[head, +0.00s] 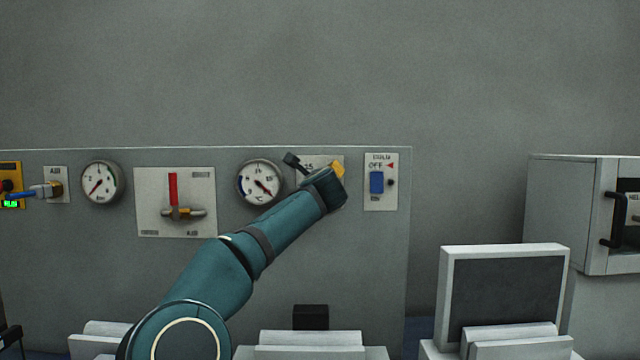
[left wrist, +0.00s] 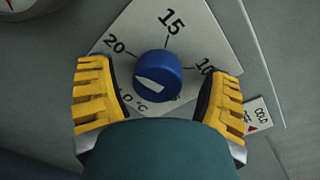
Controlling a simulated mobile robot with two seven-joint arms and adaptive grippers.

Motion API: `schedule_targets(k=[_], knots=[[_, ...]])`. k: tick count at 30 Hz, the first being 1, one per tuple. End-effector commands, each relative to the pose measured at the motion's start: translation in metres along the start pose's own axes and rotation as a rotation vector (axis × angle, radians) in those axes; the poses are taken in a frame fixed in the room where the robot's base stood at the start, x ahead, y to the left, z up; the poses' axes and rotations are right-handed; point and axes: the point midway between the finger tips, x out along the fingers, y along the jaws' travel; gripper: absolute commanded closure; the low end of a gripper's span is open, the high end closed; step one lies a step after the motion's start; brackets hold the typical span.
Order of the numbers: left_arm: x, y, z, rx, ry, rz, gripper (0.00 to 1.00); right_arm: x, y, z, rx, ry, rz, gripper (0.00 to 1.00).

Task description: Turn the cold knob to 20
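The blue cold knob (left wrist: 158,72) sits at the middle of a white dial plate (left wrist: 190,40) marked 20, 15 and 10 in the left wrist view. Its white pointer mark slants to the left, its left end a little below the 20 numeral. My left gripper (left wrist: 160,84) is open, with one yellow finger on each side of the knob and a gap to it on both sides. In the head view my left gripper (head: 334,175) is at the panel and hides the knob; the dial plate (head: 310,161) shows above it. My right gripper is not in view.
A blue switch (head: 377,182) on a white plate is just right of my left gripper. A round gauge (head: 260,182) is to its left. Further left are a red-handled valve (head: 173,188) and another gauge (head: 102,182). A grey cabinet (head: 567,212) stands at right.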

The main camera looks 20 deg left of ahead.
Motion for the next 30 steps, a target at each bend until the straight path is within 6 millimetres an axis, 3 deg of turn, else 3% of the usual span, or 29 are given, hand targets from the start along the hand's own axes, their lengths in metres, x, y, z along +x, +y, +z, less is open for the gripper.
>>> schedule_targets(k=[11,30], knots=[[-0.011,0.000,-0.001,0.003,0.003,0.001,0.22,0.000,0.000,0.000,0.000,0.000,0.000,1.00],[-0.102,0.000,0.000,0.002,0.000,-0.001,0.22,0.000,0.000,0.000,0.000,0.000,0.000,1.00]])
